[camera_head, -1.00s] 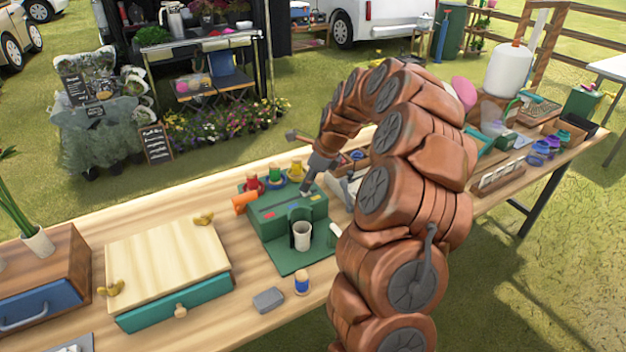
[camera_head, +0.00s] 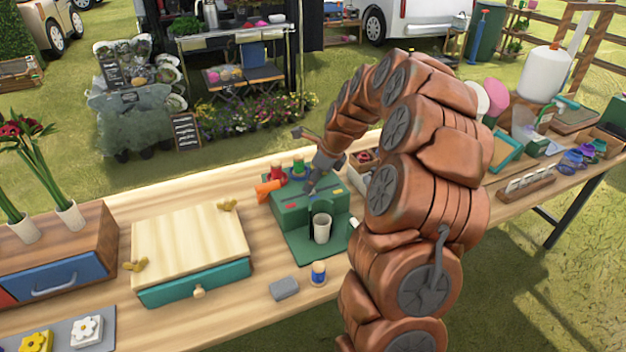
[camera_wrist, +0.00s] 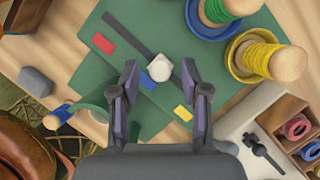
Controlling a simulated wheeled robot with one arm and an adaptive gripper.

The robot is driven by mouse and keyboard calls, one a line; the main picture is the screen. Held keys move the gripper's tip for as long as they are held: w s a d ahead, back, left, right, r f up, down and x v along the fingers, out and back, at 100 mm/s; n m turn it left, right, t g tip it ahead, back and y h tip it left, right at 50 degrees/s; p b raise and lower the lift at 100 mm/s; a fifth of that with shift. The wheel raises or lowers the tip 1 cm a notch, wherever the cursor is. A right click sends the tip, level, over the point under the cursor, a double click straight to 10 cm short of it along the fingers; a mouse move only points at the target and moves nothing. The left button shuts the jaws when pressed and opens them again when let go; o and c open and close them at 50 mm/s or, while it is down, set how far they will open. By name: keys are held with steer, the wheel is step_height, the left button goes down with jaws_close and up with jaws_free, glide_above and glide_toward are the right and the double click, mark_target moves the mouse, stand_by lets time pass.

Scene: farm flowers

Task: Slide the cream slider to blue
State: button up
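The cream slider (camera_wrist: 160,68) is a pale faceted knob on the dark slot (camera_wrist: 126,34) of a green box (camera_head: 288,212). In the wrist view it sits beside the blue mark (camera_wrist: 147,83), between the red mark (camera_wrist: 103,43) and the yellow mark (camera_wrist: 183,112). My gripper (camera_wrist: 160,66) is open, one finger on each side of the knob, with visible gaps. In the head view my gripper (camera_head: 311,190) is low over the box top near its middle, and the knob is hard to make out there.
Spools (camera_wrist: 262,59) stand behind the box on the table. A cup (camera_head: 321,228) is at its front. A grey block (camera_head: 284,289) and a small blue spool (camera_head: 318,273) lie nearer the front edge. A wooden-lidded teal drawer box (camera_head: 190,245) is to the left.

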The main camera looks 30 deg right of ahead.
steer(key=v, duration=1.2)
stand_by(0.6)
steer(key=s+a+n+g, duration=0.2)
steer(key=s+a+n, duration=0.45)
steer(key=a, duration=0.25)
steer(key=s+a+n+g, duration=0.1)
steer(key=s+a+n, duration=0.5)
steer(key=a, duration=0.4)
steer(key=s+a+f+n+g+h, duration=0.1)
steer(key=s+a+f+n, duration=0.1)
steer(key=s+n, duration=0.6)
steer(key=s+a+f+n+g+h, duration=0.1)
steer(key=s+a+f+n, duration=0.1)
steer(key=s+n, duration=0.6)
steer(key=s+a, duration=0.1)
steer(key=s, duration=0.3)
steer(key=shift+s+a+f+g+h, duration=0.2)
steer(key=shift+a+f+g+h, duration=0.1)
steer(key=shift+f, duration=0.1)
steer(key=shift+n, duration=0.25)
steer(key=shift+c, duration=0.4)
